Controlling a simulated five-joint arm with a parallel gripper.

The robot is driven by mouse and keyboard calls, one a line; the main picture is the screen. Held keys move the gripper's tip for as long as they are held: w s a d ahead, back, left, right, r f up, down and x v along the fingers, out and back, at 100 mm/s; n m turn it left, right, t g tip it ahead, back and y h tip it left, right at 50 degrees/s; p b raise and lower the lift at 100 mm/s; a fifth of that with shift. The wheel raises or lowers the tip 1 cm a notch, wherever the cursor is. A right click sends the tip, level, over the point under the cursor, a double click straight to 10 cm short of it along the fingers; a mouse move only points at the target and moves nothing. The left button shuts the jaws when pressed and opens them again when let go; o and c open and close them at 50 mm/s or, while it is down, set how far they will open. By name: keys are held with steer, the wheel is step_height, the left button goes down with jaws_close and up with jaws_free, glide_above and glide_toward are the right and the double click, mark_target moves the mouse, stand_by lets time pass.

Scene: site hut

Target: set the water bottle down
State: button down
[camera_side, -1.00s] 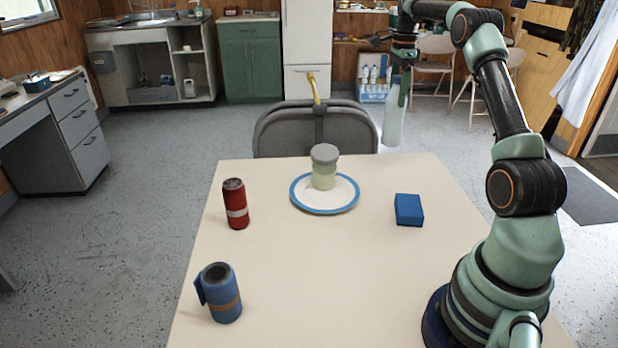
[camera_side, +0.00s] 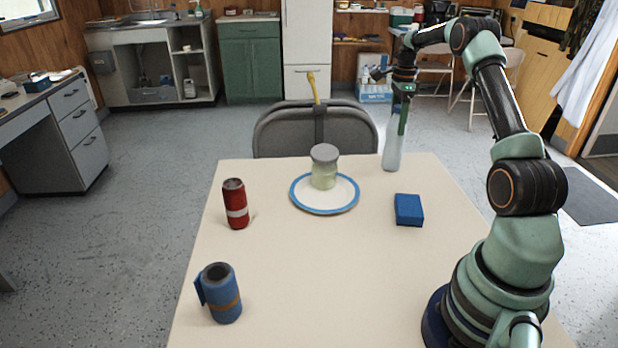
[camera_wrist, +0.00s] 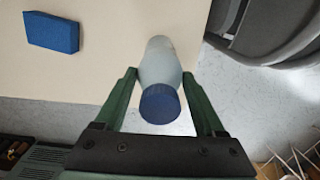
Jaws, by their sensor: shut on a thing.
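The water bottle (camera_side: 392,150) is a clear, pale bottle, upright at the far right part of the table. Its base is at or just above the table top; I cannot tell if it touches. My gripper (camera_side: 402,112) is shut on its upper part. In the wrist view the bottle (camera_wrist: 161,65) with its blue cap (camera_wrist: 160,104) is between the two green fingers of my gripper (camera_wrist: 163,98).
The table (camera_side: 310,270) also holds a blue block (camera_side: 409,210), a blue-rimmed plate (camera_side: 325,209) with a grey-lidded jar (camera_side: 324,168), a red can (camera_side: 235,204) and a blue-wrapped cup (camera_side: 221,294). A grey chair (camera_side: 285,132) stands behind. The table's middle front is clear.

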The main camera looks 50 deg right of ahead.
jaws_free()
steer(key=shift+f, duration=0.1)
step_height(320, 180, up, 12)
steer(key=shift+r, duration=0.1)
steer(key=w+a+r+n+t, duration=0.1)
steer(key=a+r+n, duration=0.25)
steer(key=a, duration=0.35)
steer(key=a+r+n+t+h, duration=0.1)
steer(key=a+r+n, duration=0.1)
steer(key=a+n, duration=0.4)
steer(key=w+a+r+n+t, duration=0.1)
steer(key=a+r+n, duration=0.15)
steer(key=a, duration=0.65)
steer(key=s+a+f+n+t, duration=0.1)
steer(key=s+a+f+n, duration=0.1)
steer(key=s+a+n, duration=0.2)
steer(key=s+a+f+n, duration=0.3)
steer(key=a+n, duration=0.3)
steer(key=a, duration=0.1)
steer(key=s+a+f+n+t+y, duration=0.1)
steer(key=s+a+f+n, duration=0.2)
steer(key=s+a+n, duration=0.1)
steer(key=shift+s+a+n+t, duration=0.35)
steer(key=shift+a+n, duration=0.15)
steer(key=shift+a, duration=0.8)
steer(key=shift+r, duration=0.1)
